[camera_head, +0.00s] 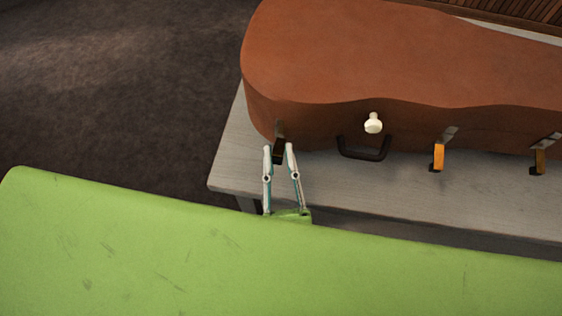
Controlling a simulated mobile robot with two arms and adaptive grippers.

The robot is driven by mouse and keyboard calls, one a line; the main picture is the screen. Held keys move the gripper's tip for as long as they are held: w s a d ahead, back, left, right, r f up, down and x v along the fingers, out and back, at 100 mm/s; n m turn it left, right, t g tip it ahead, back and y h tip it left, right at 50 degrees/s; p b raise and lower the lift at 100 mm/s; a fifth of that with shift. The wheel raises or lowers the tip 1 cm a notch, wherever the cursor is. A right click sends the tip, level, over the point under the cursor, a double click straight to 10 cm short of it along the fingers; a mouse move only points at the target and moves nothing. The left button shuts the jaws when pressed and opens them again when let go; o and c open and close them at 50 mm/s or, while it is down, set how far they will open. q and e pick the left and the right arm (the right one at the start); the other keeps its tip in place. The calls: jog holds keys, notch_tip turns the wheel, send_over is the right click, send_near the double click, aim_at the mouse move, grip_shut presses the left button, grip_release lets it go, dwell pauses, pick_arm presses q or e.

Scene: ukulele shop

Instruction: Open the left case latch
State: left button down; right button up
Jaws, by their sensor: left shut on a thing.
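A brown instrument case (360,55) lies on a grey table. Its left latch (279,130) is on the front side near the left end and is dark, partly hidden by my gripper. My left gripper (278,152) reaches up from the green body part, with its two fingers on either side of the latch's lower end, shut on it. The latch's exact angle is hard to tell. My right gripper is not in view.
A black handle (363,153) and a pale knob (373,123) sit on the case's front. The grey table (400,195) has a bare strip in front of the case. Dark carpet (120,100) lies to the left. My green body covers the bottom of the view.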

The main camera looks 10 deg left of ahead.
pick_arm(q)
jog(key=shift+a+f+n+t+y+b, duration=0.3)
jog(key=shift+b, duration=0.2)
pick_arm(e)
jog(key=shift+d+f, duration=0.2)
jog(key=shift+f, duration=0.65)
pick_arm(q)
jog(key=shift+r, duration=0.15)
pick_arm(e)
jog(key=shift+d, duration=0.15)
